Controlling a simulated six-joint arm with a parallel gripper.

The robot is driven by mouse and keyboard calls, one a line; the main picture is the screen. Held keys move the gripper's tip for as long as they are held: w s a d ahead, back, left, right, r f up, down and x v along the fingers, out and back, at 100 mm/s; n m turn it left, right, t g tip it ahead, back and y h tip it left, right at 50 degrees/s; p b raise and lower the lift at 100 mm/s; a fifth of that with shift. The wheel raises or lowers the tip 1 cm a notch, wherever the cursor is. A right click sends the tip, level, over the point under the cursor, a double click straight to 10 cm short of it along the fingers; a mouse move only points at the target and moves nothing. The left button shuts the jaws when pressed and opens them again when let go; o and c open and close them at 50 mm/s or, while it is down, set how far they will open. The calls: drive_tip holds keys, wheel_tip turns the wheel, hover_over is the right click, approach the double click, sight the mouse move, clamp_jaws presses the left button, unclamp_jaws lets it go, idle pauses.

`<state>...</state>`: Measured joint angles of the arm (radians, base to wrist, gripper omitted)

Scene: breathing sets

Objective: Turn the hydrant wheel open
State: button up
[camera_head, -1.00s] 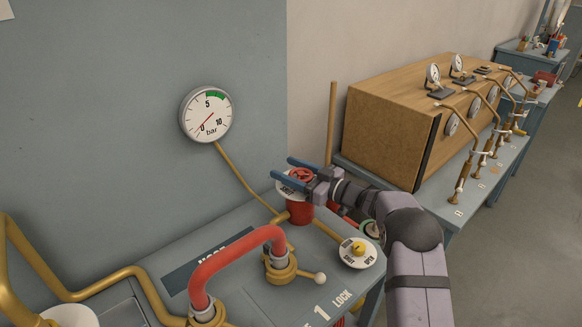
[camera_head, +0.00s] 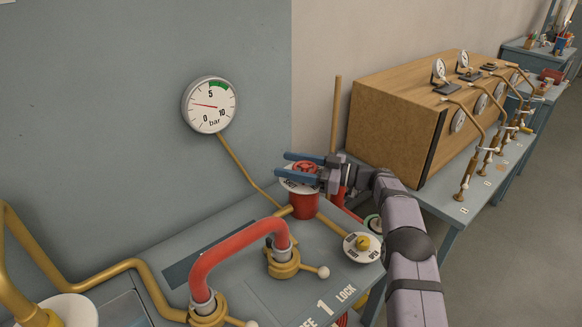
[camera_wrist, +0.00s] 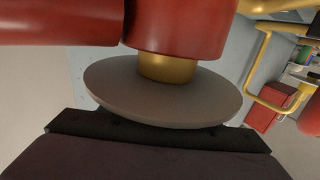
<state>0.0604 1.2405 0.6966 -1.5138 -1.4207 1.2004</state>
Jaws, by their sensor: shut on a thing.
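The red hydrant wheel (camera_head: 304,167) sits above a pale round plate (camera_head: 291,187) on a red hydrant body (camera_head: 304,206). My gripper (camera_head: 283,164) reaches in from the right, with its blue fingers on either side of the wheel, shut on it. The fingers hide part of the wheel. The wrist view shows the red body (camera_wrist: 178,35), a brass neck and the grey underside of the plate (camera_wrist: 165,100) close to my gripper; the wheel cannot be made out there. The wall gauge (camera_head: 209,105) has its needle between 0 and 5 bar.
A red curved pipe (camera_head: 235,250) rises from the bench in front of the hydrant. A small dial with a yellow knob (camera_head: 362,244) stands to the right, near my arm. A brass pipe (camera_head: 245,165) runs up to the gauge. A wooden cabinet (camera_head: 392,127) stands behind.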

sight(316, 168)
drive_tip(key=shift+s+r+n+g+b, duration=0.15)
drive_tip(key=shift+n+g+b, duration=0.25)
drive_tip(key=shift+g, duration=0.2)
idle(0.3)
drive_tip(key=o, duration=1.1)
drive_tip(key=shift+c, duration=0.2)
drive_tip(key=shift+d, duration=0.65)
drive_tip(key=shift+s+d+b, duration=0.2)
drive_tip(key=shift+d+b, duration=0.1)
drive_tip(key=shift+d, duration=0.65)
drive_tip(key=shift+s+d+b, duration=0.15)
drive_tip(key=shift+d+b, duration=0.1)
drive_tip(key=shift+d, duration=0.75)
drive_tip(key=shift+s+d+b, duration=0.2)
drive_tip(key=shift+d+b, duration=0.1)
drive_tip(key=shift+d, duration=0.65)
